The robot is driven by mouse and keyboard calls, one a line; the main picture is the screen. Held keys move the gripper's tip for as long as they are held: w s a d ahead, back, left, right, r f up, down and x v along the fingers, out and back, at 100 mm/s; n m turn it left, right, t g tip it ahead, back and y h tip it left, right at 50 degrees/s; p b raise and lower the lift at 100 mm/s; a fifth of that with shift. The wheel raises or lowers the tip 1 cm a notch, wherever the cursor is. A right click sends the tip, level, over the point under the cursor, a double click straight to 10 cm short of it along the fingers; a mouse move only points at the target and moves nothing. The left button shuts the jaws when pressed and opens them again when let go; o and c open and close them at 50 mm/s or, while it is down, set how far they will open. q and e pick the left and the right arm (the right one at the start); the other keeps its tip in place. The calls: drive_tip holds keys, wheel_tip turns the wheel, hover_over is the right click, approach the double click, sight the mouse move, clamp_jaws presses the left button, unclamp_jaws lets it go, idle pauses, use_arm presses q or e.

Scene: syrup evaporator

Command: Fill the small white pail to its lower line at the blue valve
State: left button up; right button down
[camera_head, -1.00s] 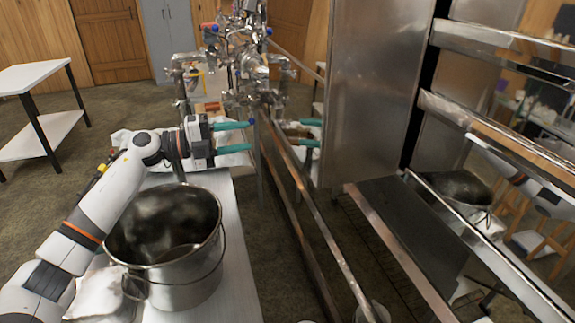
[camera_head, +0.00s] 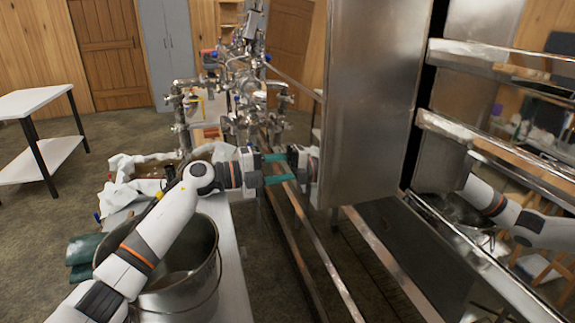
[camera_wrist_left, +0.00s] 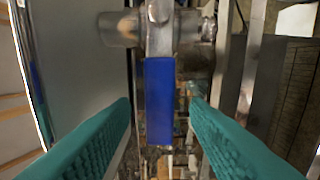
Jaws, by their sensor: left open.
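In the left wrist view a blue valve handle (camera_wrist_left: 159,102) hangs down from a metal valve body (camera_wrist_left: 160,30). The teal fingers of my left gripper (camera_wrist_left: 160,125) are spread apart on either side of it, with gaps visible, and hold nothing. In the head view my left gripper (camera_head: 277,168) is open, pointing right close to the steel panel (camera_head: 365,100), which mirrors its fingers. I cannot make out the blue handle there beside the gripper. I see no small white pail in either view. My right gripper is not in view.
A large steel bucket (camera_head: 206,285) stands on a white-topped bench (camera_head: 232,270) below my left arm. White cloth (camera_head: 122,190) lies behind it. Steel pipework (camera_head: 240,90) rises behind the gripper. A white side table (camera_head: 35,103) stands left.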

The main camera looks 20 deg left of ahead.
use_arm(q)
drive_tip(key=shift+w+d, duration=0.25)
drive_tip(key=shift+d, duration=0.15)
drive_tip(key=shift+c, duration=0.2)
clamp_jaws()
